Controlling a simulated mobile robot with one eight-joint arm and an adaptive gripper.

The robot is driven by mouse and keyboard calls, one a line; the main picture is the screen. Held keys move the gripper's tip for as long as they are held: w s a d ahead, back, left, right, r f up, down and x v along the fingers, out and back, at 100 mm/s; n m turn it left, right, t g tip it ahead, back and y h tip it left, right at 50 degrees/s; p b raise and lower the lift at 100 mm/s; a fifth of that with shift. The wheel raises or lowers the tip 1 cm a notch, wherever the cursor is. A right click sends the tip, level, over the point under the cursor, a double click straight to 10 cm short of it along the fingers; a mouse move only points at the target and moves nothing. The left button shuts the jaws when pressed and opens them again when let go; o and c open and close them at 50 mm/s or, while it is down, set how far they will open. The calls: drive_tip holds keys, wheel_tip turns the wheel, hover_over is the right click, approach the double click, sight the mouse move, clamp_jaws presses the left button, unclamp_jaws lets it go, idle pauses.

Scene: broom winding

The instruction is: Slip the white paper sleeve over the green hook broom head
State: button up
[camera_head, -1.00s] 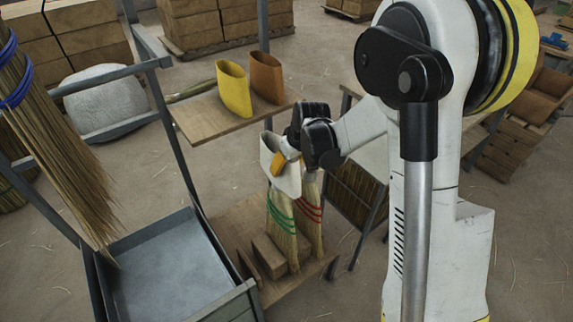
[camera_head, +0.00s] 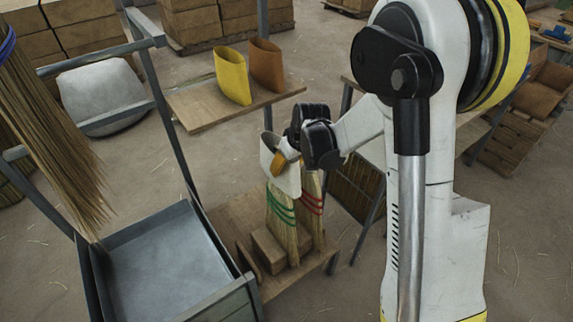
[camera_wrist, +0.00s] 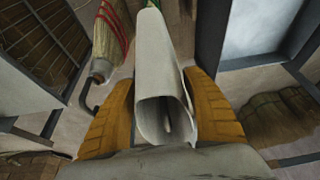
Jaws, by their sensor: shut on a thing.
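My gripper (camera_head: 286,160) is shut on the white paper sleeve (camera_head: 284,180). In the wrist view, its two orange finger pads (camera_wrist: 110,125) press the sleeve (camera_wrist: 165,60) from both sides. The sleeve is upright and slightly tilted, with its top mouth open. It sits around the upper part of the green-banded broom (camera_head: 281,215), whose green bands and bristles show below it. A thin dark piece, perhaps the hook, shows inside the mouth. A sliver of green (camera_wrist: 187,5) shows beyond the sleeve. How far the sleeve covers the head is hard to tell.
A red-banded broom (camera_head: 313,205) stands close on the right; its bare hook (camera_wrist: 88,98) shows in the wrist view. Yellow (camera_head: 233,76) and brown (camera_head: 266,65) sleeves stand on a wooden shelf (camera_head: 190,108). A grey metal bin (camera_head: 165,255) is at left.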

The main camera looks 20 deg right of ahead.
drive_tip(key=shift+f+b, duration=0.4)
drive_tip(key=shift+f, duration=0.3)
drive_tip(key=shift+f, duration=0.1)
drive_tip(key=b, duration=0.7)
hover_over(287, 213)
drive_tip(key=w, duration=0.2)
drive_tip(key=shift+d+f, duration=0.15)
drive_tip(key=shift+f, duration=1.85)
drive_tip(key=shift+d+f, duration=0.1)
drive_tip(key=shift+f, duration=4.3)
drive_tip(key=shift+f, duration=5.35)
drive_tip(key=shift+f, duration=0.1)
drive_tip(key=o, duration=1)
